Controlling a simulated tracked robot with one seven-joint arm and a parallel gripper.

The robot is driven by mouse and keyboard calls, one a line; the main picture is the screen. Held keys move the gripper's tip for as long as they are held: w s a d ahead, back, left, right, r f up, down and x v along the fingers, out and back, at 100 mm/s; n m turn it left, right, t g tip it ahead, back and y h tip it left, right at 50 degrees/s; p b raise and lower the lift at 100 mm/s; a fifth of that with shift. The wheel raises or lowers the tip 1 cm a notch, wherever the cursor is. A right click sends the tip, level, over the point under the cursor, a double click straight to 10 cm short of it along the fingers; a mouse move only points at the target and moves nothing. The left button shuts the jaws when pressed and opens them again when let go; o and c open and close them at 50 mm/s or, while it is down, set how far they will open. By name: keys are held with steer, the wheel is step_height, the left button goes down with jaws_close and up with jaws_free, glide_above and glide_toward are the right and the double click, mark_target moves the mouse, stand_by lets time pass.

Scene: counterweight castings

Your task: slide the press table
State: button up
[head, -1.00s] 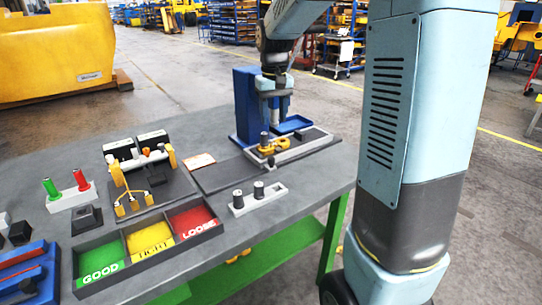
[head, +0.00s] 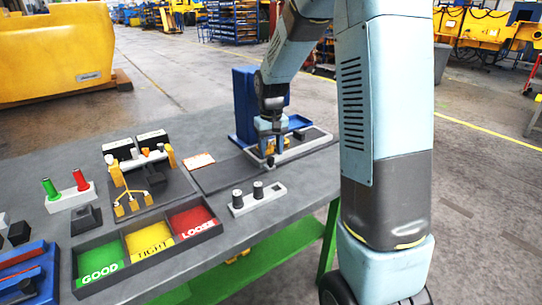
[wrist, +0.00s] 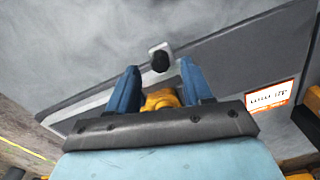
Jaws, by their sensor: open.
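The press table (head: 304,148) is a light-edged sliding plate at the foot of the blue press (head: 244,105), on the bench's far right. A black knob (wrist: 160,61) on a small pale tab sticks out from its edge in the wrist view. My gripper (head: 270,152) is low over the table's left end, pointing down. In the wrist view my open gripper (wrist: 160,68) has one blue finger on each side, with the knob just beyond the fingertips. A yellow part (wrist: 160,98) shows between the fingers, mostly hidden by the gripper. I cannot tell if anything touches.
A pale block with two dark pins (head: 258,196) stands in front of the press. A tray marked GOOD, TIGHT and LOOSE (head: 150,262) lies at the bench front. A gauge stand (head: 150,175) is to the left. Bare bench (head: 215,130) lies behind.

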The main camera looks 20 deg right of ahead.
steer(key=shift+f, duration=1.3)
jaws_close()
